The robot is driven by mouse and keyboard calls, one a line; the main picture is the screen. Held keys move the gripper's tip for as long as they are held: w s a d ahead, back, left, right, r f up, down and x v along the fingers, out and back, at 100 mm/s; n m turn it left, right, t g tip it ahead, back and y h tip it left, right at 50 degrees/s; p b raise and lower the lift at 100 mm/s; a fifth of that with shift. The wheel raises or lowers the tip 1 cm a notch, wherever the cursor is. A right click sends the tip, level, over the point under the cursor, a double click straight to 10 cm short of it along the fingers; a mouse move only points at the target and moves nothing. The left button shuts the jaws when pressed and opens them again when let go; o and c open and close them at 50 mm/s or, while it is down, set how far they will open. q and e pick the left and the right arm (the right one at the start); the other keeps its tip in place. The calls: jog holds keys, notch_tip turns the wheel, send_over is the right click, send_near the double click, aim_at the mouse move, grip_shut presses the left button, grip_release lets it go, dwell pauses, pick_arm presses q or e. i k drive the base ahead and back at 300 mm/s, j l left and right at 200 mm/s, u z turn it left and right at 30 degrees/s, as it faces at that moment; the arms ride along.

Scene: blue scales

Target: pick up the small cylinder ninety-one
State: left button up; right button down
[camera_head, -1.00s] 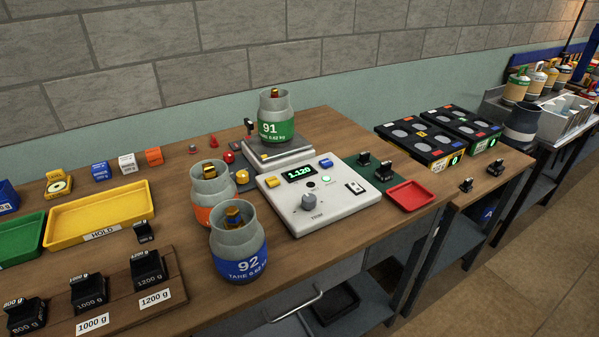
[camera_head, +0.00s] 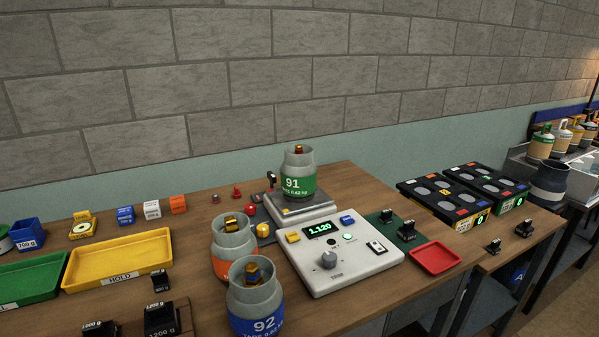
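The small cylinder ninety-one (camera_head: 298,178) is grey with a green label band reading 91 and a brass valve on top. It stands upright on the scale's plate (camera_head: 309,213). The scale's grey control box (camera_head: 338,259) is in front of it, with a display reading 1.120. Neither of my grippers shows in the head view.
A cylinder marked 92 (camera_head: 254,305) and an orange-banded cylinder (camera_head: 232,241) stand in front and to the left. A yellow tray (camera_head: 78,273) lies left, a red tray (camera_head: 435,270) right. Black weights are at the front left.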

aim_at(298, 170)
jog(key=k+l, duration=0.1)
jog(key=l, duration=0.65)
jog(key=k+l, duration=0.15)
jog(key=l, duration=0.25)
jog(key=k+l, duration=0.1)
jog(key=l, duration=0.3)
